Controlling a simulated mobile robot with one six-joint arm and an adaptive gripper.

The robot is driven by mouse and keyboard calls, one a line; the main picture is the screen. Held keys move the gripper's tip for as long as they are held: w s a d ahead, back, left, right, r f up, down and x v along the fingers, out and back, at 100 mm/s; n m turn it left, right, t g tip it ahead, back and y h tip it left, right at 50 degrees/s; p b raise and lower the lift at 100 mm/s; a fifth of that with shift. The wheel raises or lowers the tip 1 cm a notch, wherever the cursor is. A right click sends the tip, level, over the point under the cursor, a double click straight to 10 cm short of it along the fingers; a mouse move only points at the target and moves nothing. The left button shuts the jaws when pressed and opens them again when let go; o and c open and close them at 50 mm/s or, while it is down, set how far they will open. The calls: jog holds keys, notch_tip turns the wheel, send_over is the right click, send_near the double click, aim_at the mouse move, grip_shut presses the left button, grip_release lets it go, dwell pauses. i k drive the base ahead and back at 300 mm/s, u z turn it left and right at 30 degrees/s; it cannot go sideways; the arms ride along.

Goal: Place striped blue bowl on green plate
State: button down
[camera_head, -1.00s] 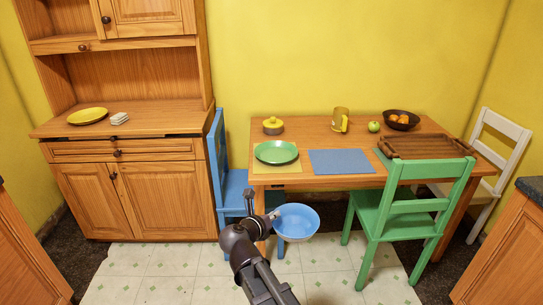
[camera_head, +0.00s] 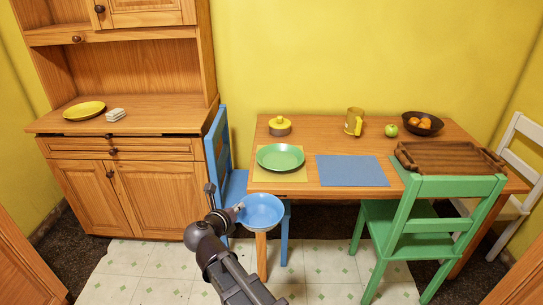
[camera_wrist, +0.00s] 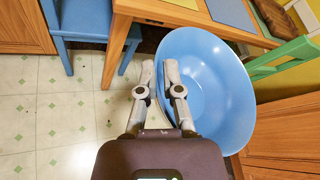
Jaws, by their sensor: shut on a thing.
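The blue bowl (camera_head: 262,210) is held by its left rim in my gripper (camera_head: 238,207), in front of the table's near left edge and below the tabletop. No stripes can be made out on it. In the wrist view the bowl (camera_wrist: 215,85) opens toward the camera, and my gripper (camera_wrist: 160,80) is shut on its rim. The green plate (camera_head: 281,157) lies on a yellow placemat (camera_head: 262,176) on the left part of the table. The plate is empty and sits behind the bowl.
The wooden table (camera_head: 310,185) also holds a blue placemat (camera_head: 350,170), yellow pot (camera_head: 279,126), mug (camera_head: 354,121), green apple (camera_head: 391,130), fruit bowl (camera_head: 412,119) and wooden tray (camera_head: 445,155). A blue chair (camera_head: 235,185) stands left, a green chair (camera_head: 400,235) front right.

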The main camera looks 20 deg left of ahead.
aim_at(280, 161)
jog(key=u, duration=0.15)
jog(key=i, duration=0.9)
jog(key=u, duration=0.05)
